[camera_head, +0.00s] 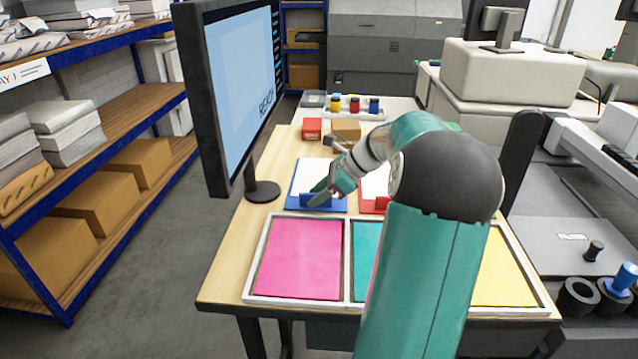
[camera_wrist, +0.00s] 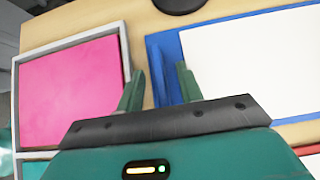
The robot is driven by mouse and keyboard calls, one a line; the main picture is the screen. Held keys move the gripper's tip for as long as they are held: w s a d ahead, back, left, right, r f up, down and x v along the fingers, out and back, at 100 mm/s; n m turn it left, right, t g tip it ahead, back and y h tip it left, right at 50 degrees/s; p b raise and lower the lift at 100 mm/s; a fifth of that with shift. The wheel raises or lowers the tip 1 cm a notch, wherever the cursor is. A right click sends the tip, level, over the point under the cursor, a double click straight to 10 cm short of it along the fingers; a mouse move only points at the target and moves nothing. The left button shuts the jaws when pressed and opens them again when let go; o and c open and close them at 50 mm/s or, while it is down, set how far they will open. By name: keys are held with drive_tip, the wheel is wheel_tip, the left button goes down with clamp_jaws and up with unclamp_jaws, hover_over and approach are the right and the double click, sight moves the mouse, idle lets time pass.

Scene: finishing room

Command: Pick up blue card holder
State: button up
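The blue card holder (camera_head: 296,203) lies on the wooden table behind the pink panel, a flat blue base with a raised blue front lip and a white card. In the wrist view its lip (camera_wrist: 164,62) shows as an upright blue strip beside the white card (camera_wrist: 255,62). My gripper (camera_head: 322,192) is at the front lip. In the wrist view my gripper (camera_wrist: 161,78) is open, one green finger on each side of the lip, with gaps visible. Whether a finger touches it, I cannot tell. My arm hides part of the neighbouring red holder (camera_head: 369,205).
A white-framed tray of coloured panels (camera_head: 298,258) lies in front. A monitor (camera_head: 225,95) stands at the left. A red box (camera_head: 312,129), a cardboard box (camera_head: 346,130) and a white tray with small coloured jars (camera_head: 345,114) are behind. Bare table is narrow.

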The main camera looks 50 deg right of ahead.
drive_tip(key=shift+w+a+f, duration=0.25)
drive_tip(key=shift+f, duration=0.1)
clamp_jaws()
drive_tip(key=shift+r, duration=0.2)
